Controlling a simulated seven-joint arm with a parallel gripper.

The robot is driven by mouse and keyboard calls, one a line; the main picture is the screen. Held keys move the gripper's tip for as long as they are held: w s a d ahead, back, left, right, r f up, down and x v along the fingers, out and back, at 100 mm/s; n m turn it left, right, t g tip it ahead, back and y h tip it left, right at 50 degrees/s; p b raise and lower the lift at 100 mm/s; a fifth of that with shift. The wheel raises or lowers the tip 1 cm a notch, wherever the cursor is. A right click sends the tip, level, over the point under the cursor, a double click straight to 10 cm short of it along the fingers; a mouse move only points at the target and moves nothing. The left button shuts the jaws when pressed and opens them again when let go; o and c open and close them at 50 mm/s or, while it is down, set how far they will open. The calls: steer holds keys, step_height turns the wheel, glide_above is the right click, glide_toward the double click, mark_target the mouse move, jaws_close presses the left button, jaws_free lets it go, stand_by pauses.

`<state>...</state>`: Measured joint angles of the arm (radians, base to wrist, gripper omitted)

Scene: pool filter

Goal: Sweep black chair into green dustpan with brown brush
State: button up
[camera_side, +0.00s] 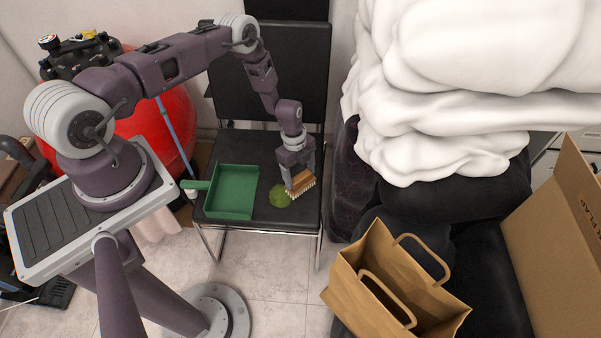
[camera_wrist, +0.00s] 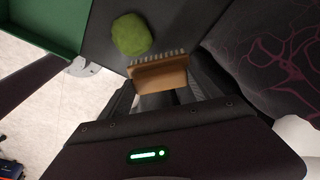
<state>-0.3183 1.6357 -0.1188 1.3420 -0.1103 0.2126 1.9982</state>
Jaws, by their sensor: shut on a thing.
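The black chair (camera_side: 262,150) stands with its seat under my gripper. The green dustpan (camera_side: 232,190) lies on the left of the seat, and its corner shows at the top left of the wrist view (camera_wrist: 40,30). My gripper (camera_side: 298,170) is shut on the brown brush (camera_side: 302,184), which has pale bristles. In the wrist view the brush (camera_wrist: 158,76) is between the fingers. A green lump (camera_side: 280,196) lies on the seat between the dustpan and the brush. In the wrist view the lump (camera_wrist: 131,34) is just beyond the bristles, apparently close to them.
A brown paper bag (camera_side: 390,285) stands at the lower right, with an open cardboard box (camera_side: 560,240) beyond it. A pile of white bedding (camera_side: 450,90) rises right of the chair. Tiled floor (camera_side: 270,285) shows in front.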

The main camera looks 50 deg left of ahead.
steer(key=shift+f, duration=3.35)
steer(key=shift+s+a+r, duration=0.15)
steer(key=shift+s+a, duration=0.05)
steer(key=shift+a, duration=0.05)
steer(key=shift+c, duration=0.7)
steer(key=shift+s+a, duration=0.2)
steer(key=shift+a, duration=0.05)
steer(key=shift+c, duration=0.6)
steer(key=shift+s+a+f, duration=0.2)
steer(key=shift+s+a, duration=0.8)
steer(key=shift+s, duration=0.1)
steer(key=shift+s+a+r, duration=0.1)
steer(key=shift+s+a, duration=2.9)
step_height(320, 180, up, 8)
steer(key=shift+r, duration=0.15)
